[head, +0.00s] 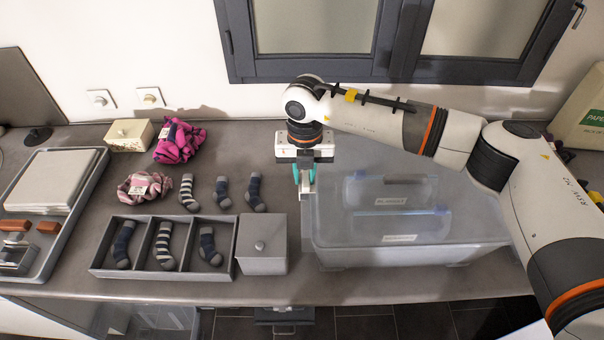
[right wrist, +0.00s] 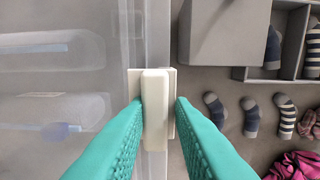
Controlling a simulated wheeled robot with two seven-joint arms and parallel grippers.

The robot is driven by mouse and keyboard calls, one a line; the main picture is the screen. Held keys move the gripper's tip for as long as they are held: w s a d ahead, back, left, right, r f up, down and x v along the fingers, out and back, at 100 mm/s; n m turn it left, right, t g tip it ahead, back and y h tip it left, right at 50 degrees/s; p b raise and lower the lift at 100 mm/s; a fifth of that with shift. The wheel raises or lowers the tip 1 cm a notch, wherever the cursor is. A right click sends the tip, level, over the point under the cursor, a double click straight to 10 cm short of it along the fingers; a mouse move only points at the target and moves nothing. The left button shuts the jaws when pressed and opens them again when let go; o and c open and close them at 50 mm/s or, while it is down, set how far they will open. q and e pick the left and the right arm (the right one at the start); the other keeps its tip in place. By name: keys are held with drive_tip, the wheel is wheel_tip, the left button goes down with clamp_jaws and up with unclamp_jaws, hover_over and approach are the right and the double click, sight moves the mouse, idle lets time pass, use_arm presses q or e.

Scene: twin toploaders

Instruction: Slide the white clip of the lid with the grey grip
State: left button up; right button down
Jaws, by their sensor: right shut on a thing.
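A clear plastic bin (head: 340,258) with a translucent lid stands on the counter at the right. A white clip (right wrist: 155,110) sits on the bin's edge in the right wrist view; its lower part shows in the head view (head: 307,190) at the bin's left side. My right gripper (head: 305,178) points down there, its teal fingers (right wrist: 159,112) shut on the clip, one on each side. Which lid part has a grey grip is not clear; a grey-blue piece (right wrist: 62,130) shows through the plastic. My left gripper is not in view.
A grey lidded box (head: 262,262) stands close left of the bin. A divided tray (head: 141,273) with socks is farther left, with loose socks (head: 222,190) behind it. Pink cloths (head: 178,142) lie at the back. My right arm spans above the bin.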

sight(304, 177)
drive_tip(key=c, duration=1.6)
unclamp_jaws()
drive_tip(key=shift+o, duration=1.2)
drive_tip(key=shift+a, duration=0.1)
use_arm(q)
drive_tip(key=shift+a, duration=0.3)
use_arm(e)
drive_tip(key=shift+r+b, duration=0.45)
use_arm(q)
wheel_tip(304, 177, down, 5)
drive_tip(key=b, duration=0.4)
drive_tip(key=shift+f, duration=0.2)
use_arm(e)
wheel_tip(304, 177, up, 11)
